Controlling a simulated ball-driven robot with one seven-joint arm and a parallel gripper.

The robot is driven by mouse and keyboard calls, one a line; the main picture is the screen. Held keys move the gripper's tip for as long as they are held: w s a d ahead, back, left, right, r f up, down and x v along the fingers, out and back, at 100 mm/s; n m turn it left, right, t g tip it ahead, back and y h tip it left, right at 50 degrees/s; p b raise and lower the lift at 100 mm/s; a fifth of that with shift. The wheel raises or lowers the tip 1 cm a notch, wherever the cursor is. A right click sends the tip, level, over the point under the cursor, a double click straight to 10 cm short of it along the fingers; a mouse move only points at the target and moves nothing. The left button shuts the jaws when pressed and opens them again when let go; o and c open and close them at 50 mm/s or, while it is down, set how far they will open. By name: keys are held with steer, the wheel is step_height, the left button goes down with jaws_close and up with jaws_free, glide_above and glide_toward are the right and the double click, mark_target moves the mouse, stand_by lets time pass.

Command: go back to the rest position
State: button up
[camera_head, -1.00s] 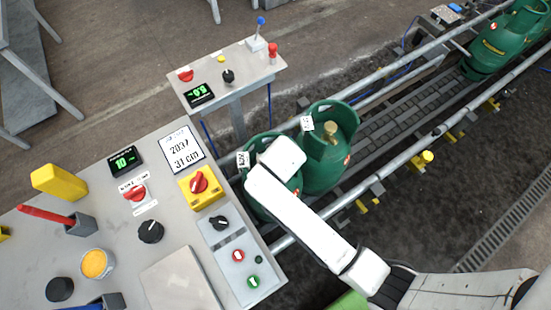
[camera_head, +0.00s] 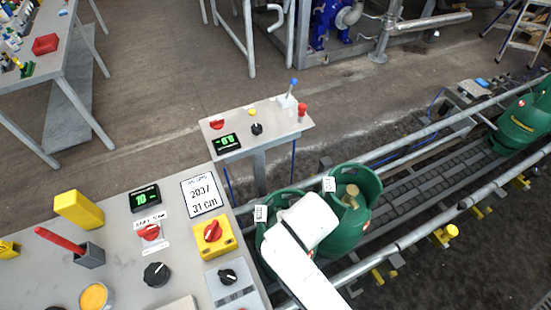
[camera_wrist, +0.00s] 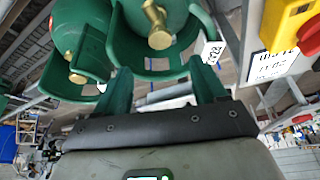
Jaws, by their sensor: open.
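My white arm (camera_head: 305,240) reaches over the conveyor in the head view, partly covering the nearest green gas cylinder (camera_head: 268,236). A second green cylinder (camera_head: 347,232) with a brass valve stands close beside it. My gripper is hidden behind the arm in that view. In the wrist view my gripper (camera_wrist: 162,88) shows two green fingers spread apart with nothing held between them. A green cylinder collar with a brass valve (camera_wrist: 158,28) lies just beyond the fingertips, and another cylinder (camera_wrist: 78,48) is to its left. Whether a finger touches the collar I cannot tell.
A control desk (camera_head: 125,245) with knobs, a sign and a yellow switch box (camera_head: 212,237) stands left of the arm. A small panel (camera_head: 258,120) stands behind. Conveyor rails (camera_head: 415,128) run to the upper right, to a third cylinder (camera_head: 522,128). Open floor lies behind.

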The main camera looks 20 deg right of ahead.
steer(key=s+d+f+n+g+b, duration=0.1)
steer(key=s+d, duration=0.3)
steer(key=s, duration=0.5)
steer(key=s+d+f+n+g+y+b, duration=0.1)
steer(key=s+d+f+g+b, duration=0.1)
steer(key=s+d, duration=0.3)
steer(key=s+f+b, duration=0.1)
steer(key=s, duration=0.3)
steer(key=shift+d+f+n, duration=0.25)
steer(key=shift+n, duration=0.15)
steer(key=shift+c, duration=0.4)
